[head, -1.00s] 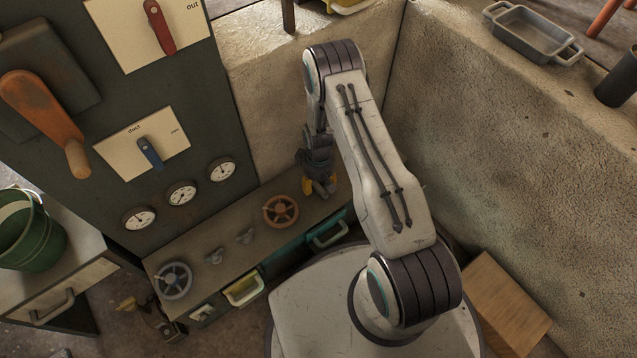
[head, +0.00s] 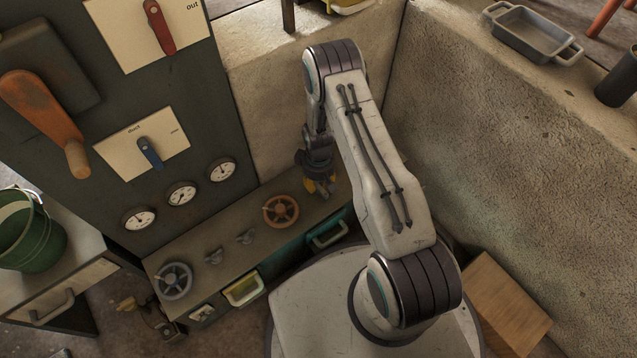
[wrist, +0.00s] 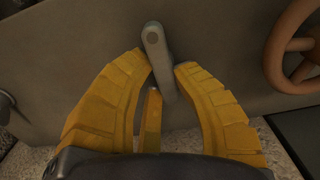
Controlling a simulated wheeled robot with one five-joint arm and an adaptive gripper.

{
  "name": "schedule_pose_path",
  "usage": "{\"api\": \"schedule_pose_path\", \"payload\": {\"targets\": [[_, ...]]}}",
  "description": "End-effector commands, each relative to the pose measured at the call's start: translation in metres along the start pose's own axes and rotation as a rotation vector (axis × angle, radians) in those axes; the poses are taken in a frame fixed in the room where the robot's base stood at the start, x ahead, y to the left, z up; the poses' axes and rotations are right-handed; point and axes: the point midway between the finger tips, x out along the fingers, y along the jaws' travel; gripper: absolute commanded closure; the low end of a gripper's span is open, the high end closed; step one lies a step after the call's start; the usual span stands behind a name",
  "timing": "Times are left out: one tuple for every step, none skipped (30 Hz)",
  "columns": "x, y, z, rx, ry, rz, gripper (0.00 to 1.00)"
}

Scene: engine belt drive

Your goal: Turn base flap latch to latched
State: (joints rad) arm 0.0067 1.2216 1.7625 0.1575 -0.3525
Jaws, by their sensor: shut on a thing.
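A grey lever with a rounded, pivot-like end, which looks like the base flap latch (wrist: 154,40), stands out from the grey panel in the wrist view. My gripper (wrist: 163,64) has its two yellow fingers on either side of this lever, shut on it. A yellow strip shows between the fingers below the lever. In the head view my gripper (head: 318,187) is at the right end of the low console, right of the orange handwheel (head: 281,210). The latch is hidden there by the gripper, and I cannot read its position.
The low console also carries a grey handwheel (head: 173,280) and two small grey knobs (head: 245,237). A teal drawer (head: 326,234) and a yellow-green drawer (head: 244,290) are on its front. A stone wall (head: 510,160) stands right of my arm. A wooden box (head: 505,305) lies on the floor.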

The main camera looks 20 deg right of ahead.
Motion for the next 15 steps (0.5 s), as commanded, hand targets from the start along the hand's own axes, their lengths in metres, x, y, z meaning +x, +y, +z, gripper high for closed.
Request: {"api": "schedule_pose_path", "payload": {"targets": [[0.0008, -0.0004, -0.0002, -0.019, 0.000, 0.000, 1.00], [0.0009, -0.0006, -0.0003, -0.033, 0.000, 0.000, 1.00], [0.0010, -0.0008, -0.0004, -0.055, 0.000, 0.000, 1.00], [0.0010, -0.0010, -0.0006, -0.073, 0.000, 0.000, 1.00], [0.0010, -0.0012, -0.0007, -0.093, 0.000, 0.000, 1.00], [0.0011, -0.0015, -0.0009, -0.123, 0.000, 0.000, 1.00], [0.0011, -0.0018, -0.0010, -0.148, 0.000, 0.000, 1.00], [0.0012, -0.0021, -0.0011, -0.173, 0.000, 0.000, 1.00], [0.0012, -0.0025, -0.0012, -0.208, 0.000, 0.000, 1.00], [0.0012, -0.0028, -0.0013, -0.236, 0.000, 0.000, 1.00], [0.0013, -0.0032, -0.0014, -0.264, 0.000, 0.000, 1.00], [0.0013, -0.0037, -0.0014, -0.303, 0.000, 0.000, 1.00], [0.0014, -0.0040, -0.0014, -0.331, 0.000, 0.000, 1.00], [0.0014, -0.0044, -0.0014, -0.360, 0.000, 0.000, 1.00], [0.0015, -0.0049, -0.0014, -0.399, 0.000, 0.000, 1.00]]}}
